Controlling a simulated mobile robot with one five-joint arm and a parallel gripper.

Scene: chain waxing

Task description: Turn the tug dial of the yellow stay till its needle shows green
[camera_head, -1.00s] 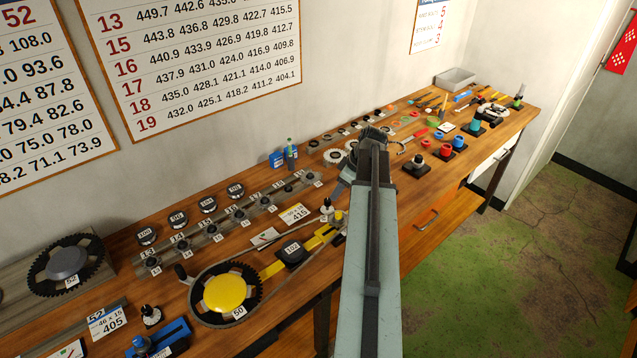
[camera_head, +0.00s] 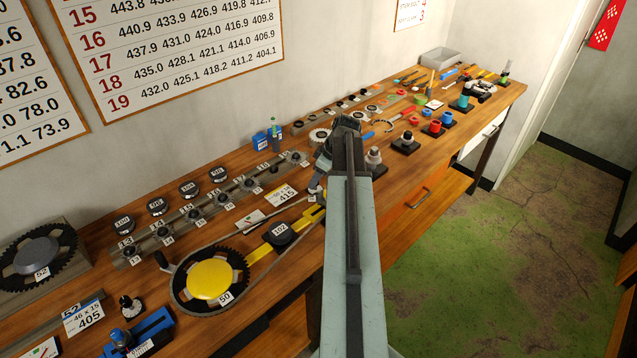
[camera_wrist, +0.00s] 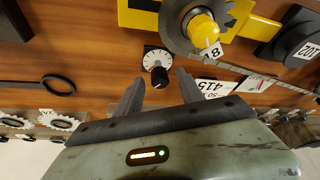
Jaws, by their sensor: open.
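The yellow stay (camera_head: 264,265) lies along the bench's front, with the large dark chainring and yellow hub labelled 50 (camera_head: 209,279) at its left end. In the wrist view, its yellow end (camera_wrist: 205,27) carries a part tagged 18 and a chain. The tug dial shows there as a white ticked face (camera_wrist: 157,58) with a black knob (camera_wrist: 159,77). I cannot make out its needle or any green. My gripper (camera_wrist: 159,79) is open, its fingertips to either side of the knob, apparently not touching it. In the head view my arm hides part of the stay's right end.
A white card reading 415 (camera_head: 282,195) lies just behind the stay. A rail of numbered sprockets (camera_head: 195,218) stands behind that. A blue stand (camera_head: 140,336) is at the front left. Pots on dark bases (camera_head: 406,143) stand to the right of my arm.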

